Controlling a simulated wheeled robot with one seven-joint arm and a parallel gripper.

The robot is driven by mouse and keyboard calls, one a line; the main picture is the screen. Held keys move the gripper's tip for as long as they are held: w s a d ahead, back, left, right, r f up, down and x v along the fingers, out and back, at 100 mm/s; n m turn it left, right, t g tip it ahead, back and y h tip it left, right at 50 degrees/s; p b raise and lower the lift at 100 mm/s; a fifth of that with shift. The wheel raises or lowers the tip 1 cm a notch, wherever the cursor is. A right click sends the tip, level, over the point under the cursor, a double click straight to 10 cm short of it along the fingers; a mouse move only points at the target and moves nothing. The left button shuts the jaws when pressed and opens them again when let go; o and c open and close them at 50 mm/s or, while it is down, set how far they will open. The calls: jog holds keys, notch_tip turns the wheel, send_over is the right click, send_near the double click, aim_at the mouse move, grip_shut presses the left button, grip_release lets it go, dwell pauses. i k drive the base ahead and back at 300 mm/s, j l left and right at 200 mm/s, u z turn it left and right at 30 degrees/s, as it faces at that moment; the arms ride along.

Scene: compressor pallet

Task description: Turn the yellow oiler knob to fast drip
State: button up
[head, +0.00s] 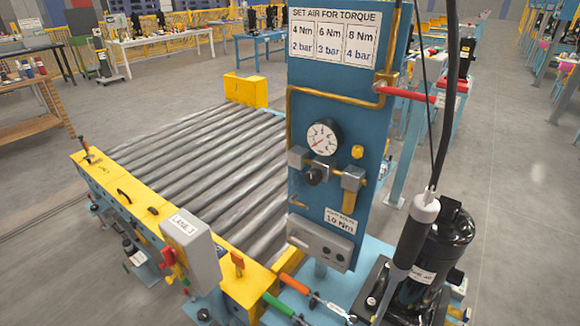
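A small yellow knob (357,152) sits on the upright blue panel (330,80), just right of the round pressure gauge (323,138). Below it is a grey metal block (352,178) with a yellow bowl (349,200) hanging under it, which looks like the oiler. The knob's pointer and any drip marks are too small to read. A black regulator knob (315,175) is to the left. My gripper is not in view.
A dark driver (412,235) hangs on a cable in front of the black compressor (440,250), right of the panel. A red handle (404,94) sticks out at the panel's upper right. Roller conveyor (190,160) lies left; orange and green-handled tools (294,284) lie below.

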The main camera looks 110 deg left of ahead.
aim_at(357, 150)
jog(key=u, duration=3.15)
